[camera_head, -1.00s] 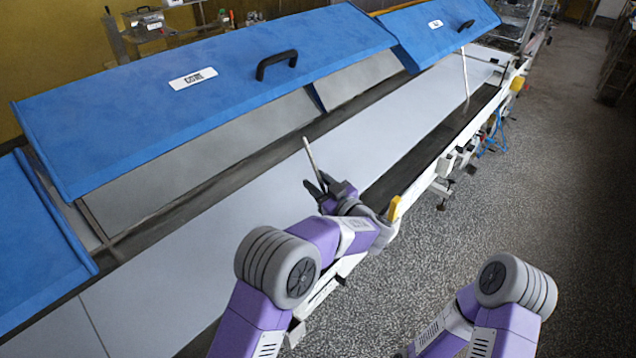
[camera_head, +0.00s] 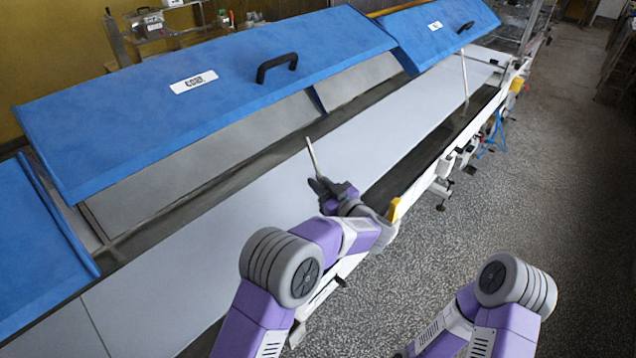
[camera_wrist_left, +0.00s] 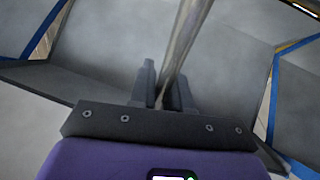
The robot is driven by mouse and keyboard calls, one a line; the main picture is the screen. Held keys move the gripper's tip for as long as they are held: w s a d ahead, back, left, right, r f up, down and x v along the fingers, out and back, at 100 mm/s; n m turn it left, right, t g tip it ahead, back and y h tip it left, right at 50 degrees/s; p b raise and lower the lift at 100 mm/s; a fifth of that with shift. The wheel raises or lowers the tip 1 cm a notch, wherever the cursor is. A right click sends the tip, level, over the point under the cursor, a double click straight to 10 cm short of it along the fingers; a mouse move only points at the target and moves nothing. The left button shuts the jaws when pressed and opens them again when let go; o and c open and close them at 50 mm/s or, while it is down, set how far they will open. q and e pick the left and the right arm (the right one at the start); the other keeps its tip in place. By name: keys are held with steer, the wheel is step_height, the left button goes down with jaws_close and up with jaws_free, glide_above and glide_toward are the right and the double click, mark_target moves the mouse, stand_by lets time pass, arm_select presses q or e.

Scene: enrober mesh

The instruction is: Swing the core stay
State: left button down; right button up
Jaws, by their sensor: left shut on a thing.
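The core stay, a thin metal rod (camera_head: 313,158), stands up tilted from my left gripper (camera_head: 323,188) in the head view. My left gripper is shut on its lower part. In the left wrist view the rod (camera_wrist_left: 183,40) runs up from between the dark fingers (camera_wrist_left: 163,92). Its upper end shows free in the head view, below the edge of the raised middle blue lid (camera_head: 215,95). The rod's foot is hidden by my gripper. My right gripper is out of view; only part of the right arm shows at bottom right.
A second raised blue lid (camera_head: 435,30) is at the back right, with a thin upright rod (camera_head: 464,75) under it. Another blue lid (camera_head: 35,235) is at the left. A long pale belt (camera_head: 190,270) runs under them. The floor (camera_head: 520,190) at right is clear.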

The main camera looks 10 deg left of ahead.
arm_select(q)
steer(key=w+d+f+m+g+p, duration=0.1)
steer(key=w+d+m+p, duration=0.3)
steer(key=w, duration=0.4)
steer(key=shift+d+f+m, duration=0.85)
steer(key=shift+f+m, duration=0.05)
steer(key=shift+m, duration=0.2)
steer(key=c, duration=1.2)
jaws_free()
steer(key=shift+o, duration=0.2)
steer(key=shift+d, duration=0.1)
